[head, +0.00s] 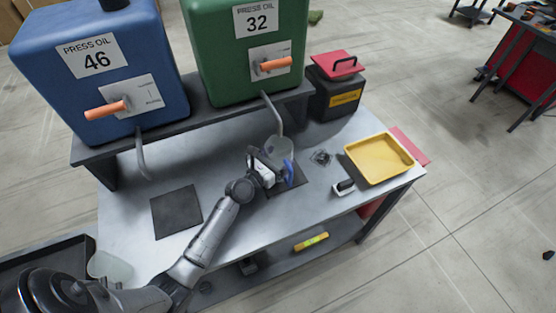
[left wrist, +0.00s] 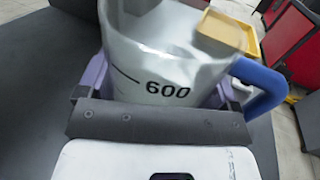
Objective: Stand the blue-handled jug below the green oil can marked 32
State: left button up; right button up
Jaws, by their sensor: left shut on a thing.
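The green oil can (head: 225,60) marked 32 stands on a raised dark shelf. Its grey spout (head: 272,112) bends down toward the bench. The blue-handled jug (head: 281,149) is clear and looks upright, with its mouth at the spout's lower end. Its blue handle (head: 289,172) faces the front. My left gripper (head: 268,167) is shut on the jug. In the left wrist view the jug (left wrist: 160,65) shows a 600 mark between the fingers, with the handle (left wrist: 262,85) at right. A dark mat (head: 287,188) lies under it; contact cannot be told. My right gripper is not in view.
The blue can (head: 150,50) marked 46 stands left, above another dark mat (head: 176,212). A yellow tray (head: 366,174), a small black-and-white item (head: 343,187) and a dark container (head: 334,100) are to the right. A clear vessel (head: 108,267) is at lower left.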

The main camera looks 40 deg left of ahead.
pick_arm(q)
jog(key=o, duration=0.8)
jog(key=shift+r, duration=0.2)
jog(key=s, duration=1.2)
jog(key=shift+a+p, duration=0.3)
jog(key=shift+p, duration=0.1)
